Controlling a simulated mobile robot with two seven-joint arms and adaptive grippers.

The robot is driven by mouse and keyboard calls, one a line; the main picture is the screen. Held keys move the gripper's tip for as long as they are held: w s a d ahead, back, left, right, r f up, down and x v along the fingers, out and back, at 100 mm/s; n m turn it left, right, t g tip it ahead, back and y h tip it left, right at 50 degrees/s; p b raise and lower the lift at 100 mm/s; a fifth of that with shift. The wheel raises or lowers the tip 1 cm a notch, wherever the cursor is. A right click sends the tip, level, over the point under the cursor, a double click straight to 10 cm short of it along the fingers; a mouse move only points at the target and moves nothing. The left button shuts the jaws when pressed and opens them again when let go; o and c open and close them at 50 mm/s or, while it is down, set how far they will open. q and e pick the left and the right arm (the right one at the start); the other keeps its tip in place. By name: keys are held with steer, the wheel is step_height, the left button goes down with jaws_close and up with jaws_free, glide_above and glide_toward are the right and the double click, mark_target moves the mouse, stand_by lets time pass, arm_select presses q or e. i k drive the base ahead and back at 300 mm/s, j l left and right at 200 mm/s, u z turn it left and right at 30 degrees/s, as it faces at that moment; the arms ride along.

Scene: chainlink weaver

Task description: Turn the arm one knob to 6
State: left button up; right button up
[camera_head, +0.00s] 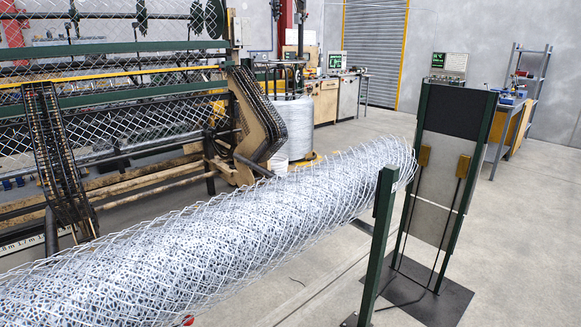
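I cannot make out the arm one knob or any number scale for it. A pale control box (449,64) with a small green display stands behind the dark green stand at the right; any knobs on it are too small to tell. Another box with a green display (337,61) stands on the far cabinets. Neither of my grippers is in view.
A long roll of chain-link mesh (230,225) crosses the foreground. A green post (379,235) and a tall stand (442,170) hold its right end area. The weaving machine (130,110) fills the left. Grey floor (530,230) is clear at the right.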

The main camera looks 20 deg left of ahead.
mark_target(82, 172)
steer(key=i+l+u, duration=0.2)
steer(key=u, duration=0.3)
steer(key=i+l+u, duration=0.3)
steer(key=u, duration=0.2)
steer(key=i+l+u, duration=0.15)
steer(key=l+u, duration=0.3)
steer(key=i+l+u, duration=0.1)
steer(key=l+u, duration=0.25)
steer(key=u, duration=0.15)
steer(key=i+l+u, duration=0.45)
steer(key=i+l, duration=0.15)
steer(key=l, duration=0.1)
